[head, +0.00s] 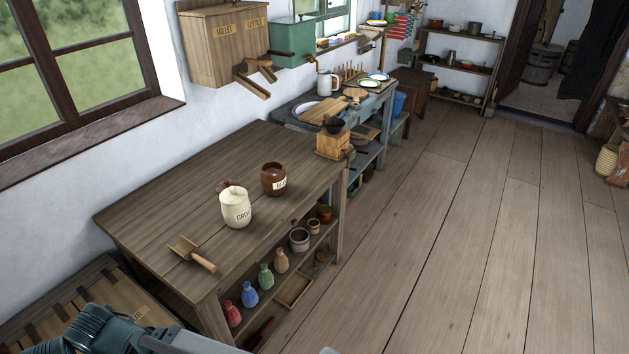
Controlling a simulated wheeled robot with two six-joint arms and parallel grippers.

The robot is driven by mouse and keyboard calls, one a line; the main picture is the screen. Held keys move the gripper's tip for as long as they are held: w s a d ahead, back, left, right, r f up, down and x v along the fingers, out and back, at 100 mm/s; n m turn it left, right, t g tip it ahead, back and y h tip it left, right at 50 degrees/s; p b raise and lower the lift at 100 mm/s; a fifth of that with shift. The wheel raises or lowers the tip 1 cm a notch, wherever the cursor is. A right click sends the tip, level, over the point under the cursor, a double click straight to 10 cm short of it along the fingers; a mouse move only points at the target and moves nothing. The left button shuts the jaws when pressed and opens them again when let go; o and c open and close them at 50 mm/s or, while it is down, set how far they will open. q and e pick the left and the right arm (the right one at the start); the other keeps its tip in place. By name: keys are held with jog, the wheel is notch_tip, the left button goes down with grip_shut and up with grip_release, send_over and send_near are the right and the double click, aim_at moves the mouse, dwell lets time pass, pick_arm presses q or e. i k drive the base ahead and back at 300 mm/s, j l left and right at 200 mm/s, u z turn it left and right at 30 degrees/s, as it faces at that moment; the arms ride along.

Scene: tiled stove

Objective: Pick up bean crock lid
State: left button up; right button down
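A brown crock (273,181) with a pale label stands upright on the wooden table, towards its right edge. The label is too small to read for sure. Its top looks dark, and I cannot tell whether a lid lies on it. Part of my own arm shows at the bottom left, away from both crocks. No fingertips of either gripper are in view.
A wooden scoop (192,253) lies on the wooden table (160,205) near the front. A wooden grinder (333,143) stands at the far right corner. Several small bottles and pots stand on the shelf below. The table's left part is clear, and so is the plank floor (450,220).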

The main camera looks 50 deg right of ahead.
aim_at(222, 186)
jog(key=z, duration=1.6)
